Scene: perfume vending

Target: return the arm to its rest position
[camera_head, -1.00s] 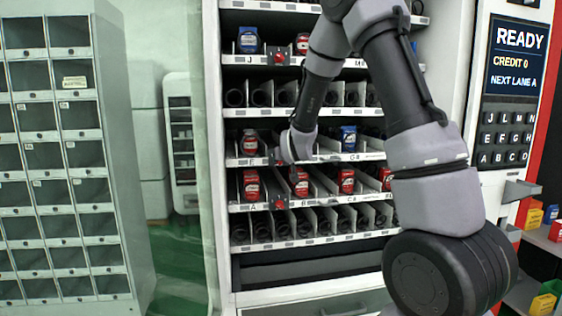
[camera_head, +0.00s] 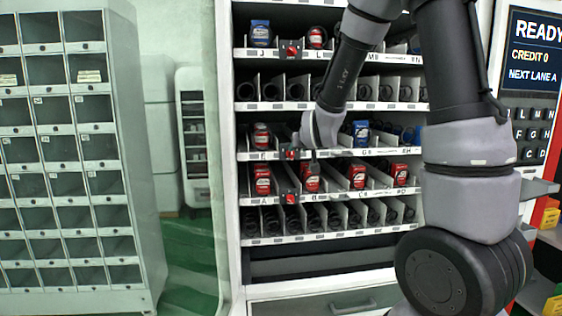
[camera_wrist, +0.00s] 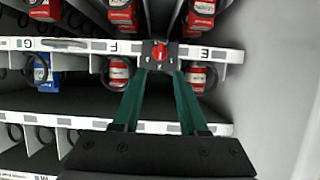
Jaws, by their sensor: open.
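My arm reaches across the vending machine front (camera_head: 228,130). My gripper (camera_head: 297,153) is at the shelf edge of the middle row, where its fingers are small and partly hidden by my wrist. In the wrist view, which looks upside down, the two green fingers of my gripper (camera_wrist: 160,72) stand apart with nothing held. Their tips are at a red knob (camera_wrist: 159,53) on the shelf edge between labels E and F. I cannot tell whether they touch it. The same knob shows in the head view (camera_head: 291,154).
Shelves hold red bottles (camera_head: 262,179) and blue ones (camera_head: 360,133) between dividers. More red knobs (camera_head: 292,198) stick out from other shelf edges. A locker cabinet (camera_head: 60,170) stands at left, a READY screen (camera_head: 534,48) at right. Green floor (camera_head: 190,265) shows between cabinets.

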